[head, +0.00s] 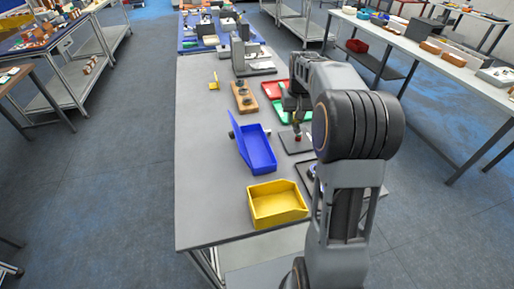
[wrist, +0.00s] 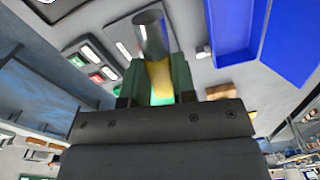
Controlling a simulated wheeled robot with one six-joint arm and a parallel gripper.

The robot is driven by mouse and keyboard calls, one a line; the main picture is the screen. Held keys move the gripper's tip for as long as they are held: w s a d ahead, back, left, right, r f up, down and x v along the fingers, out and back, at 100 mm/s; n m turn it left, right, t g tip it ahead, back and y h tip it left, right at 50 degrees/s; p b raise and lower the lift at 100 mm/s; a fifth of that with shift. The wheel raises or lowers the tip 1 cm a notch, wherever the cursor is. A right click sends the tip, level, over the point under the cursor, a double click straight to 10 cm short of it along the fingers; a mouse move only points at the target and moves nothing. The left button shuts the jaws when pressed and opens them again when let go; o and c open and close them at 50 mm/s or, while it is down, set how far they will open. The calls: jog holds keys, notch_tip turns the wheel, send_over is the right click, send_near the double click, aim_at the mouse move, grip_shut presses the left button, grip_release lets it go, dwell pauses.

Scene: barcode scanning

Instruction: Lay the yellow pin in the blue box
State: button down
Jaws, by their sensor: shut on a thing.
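My gripper (wrist: 159,92) is shut on the yellow pin (wrist: 160,73), whose yellow part shows between the greenish fingers. A grey metal cylinder (wrist: 151,36) shows at its far end and seems part of the same piece. In the head view my gripper (head: 297,122) hangs over the right side of the bench, behind and right of the blue box; the pin is too small to make out there. The blue box (head: 258,151) is open-topped on the bench, and it also shows at the upper right of the wrist view (wrist: 232,30).
A yellow bin (head: 277,203) stands in front of the blue box. Red (head: 274,89) and green trays and dark plates lie along the right. A wooden block with round holes (head: 243,98) and a small yellow item (head: 214,83) lie behind. The bench's left side is clear.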

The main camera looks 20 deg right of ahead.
jog(key=shift+w+d+f+n+p, duration=0.15)
jog(key=shift+w+d+f+n, duration=0.15)
jog(key=shift+n, duration=0.3)
jog(key=shift+w+d+f+n+p, duration=0.15)
jog(key=shift+w+d+n, duration=0.1)
jog(key=shift+d+n, duration=0.25)
jog(key=a+f+p, duration=0.1)
jog(key=a+f, duration=0.2)
jog(key=a, duration=0.5)
jog(key=p, duration=0.1)
send_over(261, 160)
jog(key=f, duration=0.5)
jog(key=shift+d+f, duration=0.2)
jog(key=shift+d, duration=0.15)
jog(key=shift+a+f, duration=0.25)
jog(key=shift+f, duration=0.15)
jog(key=f, duration=0.3)
jog(key=shift+a+p, duration=0.25)
jog(key=shift+p, duration=0.1)
jog(key=shift+f, duration=0.3)
